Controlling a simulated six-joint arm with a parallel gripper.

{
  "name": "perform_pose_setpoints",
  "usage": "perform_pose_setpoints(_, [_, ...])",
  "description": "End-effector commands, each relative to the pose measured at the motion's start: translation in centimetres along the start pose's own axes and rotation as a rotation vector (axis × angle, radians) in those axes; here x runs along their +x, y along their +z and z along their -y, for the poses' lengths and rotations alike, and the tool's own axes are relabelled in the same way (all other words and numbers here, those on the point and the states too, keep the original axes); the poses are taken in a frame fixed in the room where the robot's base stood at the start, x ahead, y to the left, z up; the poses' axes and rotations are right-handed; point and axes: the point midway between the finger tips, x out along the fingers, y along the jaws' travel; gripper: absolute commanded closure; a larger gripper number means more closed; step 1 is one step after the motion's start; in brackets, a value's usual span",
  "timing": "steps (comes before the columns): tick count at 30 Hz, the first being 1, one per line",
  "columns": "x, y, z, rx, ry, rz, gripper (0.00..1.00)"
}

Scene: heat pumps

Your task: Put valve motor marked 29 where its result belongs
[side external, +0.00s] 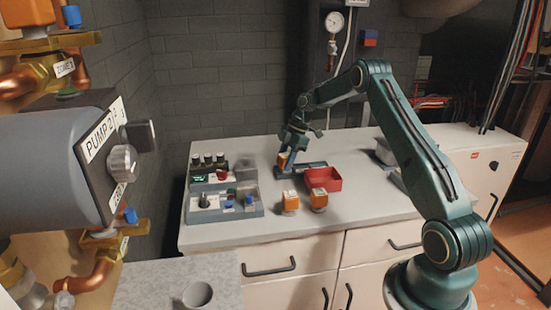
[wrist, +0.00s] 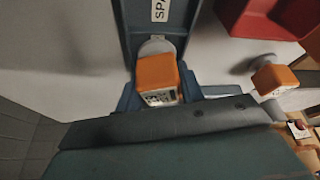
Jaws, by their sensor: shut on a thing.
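An orange valve motor (side external: 282,160) with a pale round end is between the jaws of my gripper (side external: 284,156) at the back of the counter. In the wrist view, the same motor (wrist: 157,74) shows a white label whose number I cannot read surely. My gripper (wrist: 158,92) is shut on it there. It is at a blue-grey tray (side external: 312,165), whose label in the wrist view reads "SPA", the rest cut off. I cannot tell whether the motor touches the tray. Two other orange motors stand in front, one left (side external: 290,201) and one right (side external: 319,199).
A red open bin (side external: 326,180) stands right of my gripper; the wrist view shows something orange at its edge (wrist: 300,16). Grey trays with black knobs and blue parts (side external: 248,212) stand at the left.

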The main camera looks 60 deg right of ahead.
Motion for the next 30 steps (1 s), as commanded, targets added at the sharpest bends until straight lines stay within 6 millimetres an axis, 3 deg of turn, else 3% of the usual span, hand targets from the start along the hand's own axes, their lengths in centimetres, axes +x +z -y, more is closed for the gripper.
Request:
perform_pose_setpoints(12, [0.53,0.22,-0.01,0.0,0.001,0.001,0.94])
perform_pose_setpoints(13, [0.52,0.22,-0.01,0.0,0.001,0.001,0.58])
perform_pose_setpoints(16, [0.51,0.22,-0.01,0.0,0.001,0.001,0.39])
perform_pose_setpoints(30, [0.09,0.23,0.0,0.0,0.0,0.0,0.37])
